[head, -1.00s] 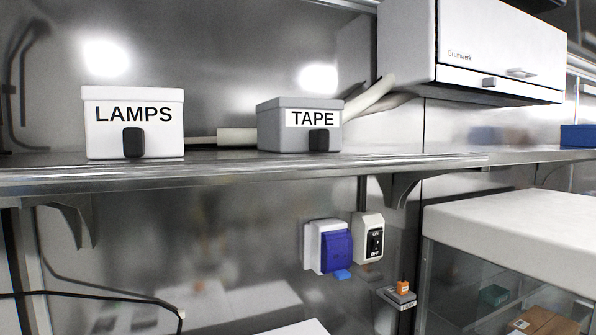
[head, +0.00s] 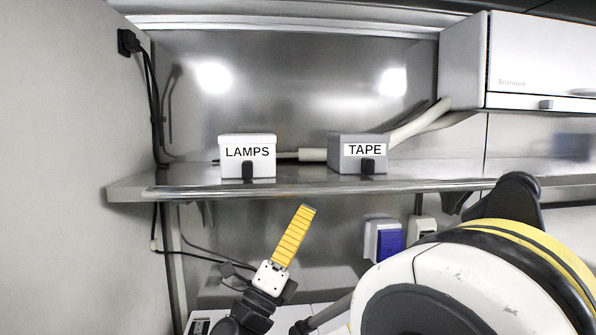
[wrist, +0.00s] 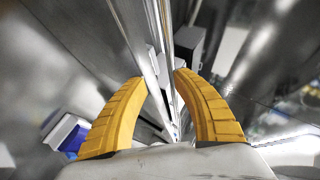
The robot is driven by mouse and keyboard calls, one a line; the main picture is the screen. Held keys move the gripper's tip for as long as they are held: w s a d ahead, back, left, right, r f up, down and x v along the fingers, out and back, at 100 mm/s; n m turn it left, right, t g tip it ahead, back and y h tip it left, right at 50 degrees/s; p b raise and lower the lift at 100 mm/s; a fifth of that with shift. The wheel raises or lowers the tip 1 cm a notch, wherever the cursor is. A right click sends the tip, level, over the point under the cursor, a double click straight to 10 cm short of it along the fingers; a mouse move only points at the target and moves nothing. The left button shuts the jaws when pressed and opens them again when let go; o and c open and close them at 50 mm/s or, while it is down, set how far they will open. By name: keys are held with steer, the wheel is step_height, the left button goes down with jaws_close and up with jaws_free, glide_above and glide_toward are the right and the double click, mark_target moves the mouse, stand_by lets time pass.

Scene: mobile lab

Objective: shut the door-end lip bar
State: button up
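A long metal shelf (head: 420,187) crosses the head view, with a shiny bar (head: 300,188) along its front edge. I cannot tell for sure which section is the door-end lip bar, or whether it stands open. My gripper (head: 307,210) is below the shelf's front edge, its yellow fingers pointing up and right. In the wrist view my gripper (wrist: 161,76) is open and empty, its two curved fingers apart. The shelf edge and bar (wrist: 158,50) run lengthwise through the gap between the fingers in that view. Whether they touch is unclear.
A white LAMPS box (head: 247,167) and a grey TAPE box (head: 340,160) stand on the shelf. A blue-covered socket (head: 389,243) is on the wall below. A white cabinet (head: 535,60) hangs at upper right. A side wall (head: 75,120) closes the left.

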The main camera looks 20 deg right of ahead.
mark_target(352, 190)
steer(key=d+r+m+g+p, duration=0.1)
steer(key=d+m+g, duration=0.1)
steer(key=d+g, duration=0.1)
steer(key=s+d+r+m+g+h+p, duration=0.1)
steer(key=d+r+m+g+p, duration=0.1)
steer(key=d+m+g, duration=0.1)
steer(key=d+r+m+g+h+p, duration=0.1)
steer(key=d+m+g, duration=0.1)
steer(key=d, duration=0.1)
steer(key=shift+s+d+r+m+g+p, duration=0.3)
steer(key=shift+r+g, duration=0.1)
steer(key=shift+w+d+r, duration=0.15)
steer(key=shift+d+r, duration=0.1)
steer(key=shift+d, duration=0.2)
jaws_close()
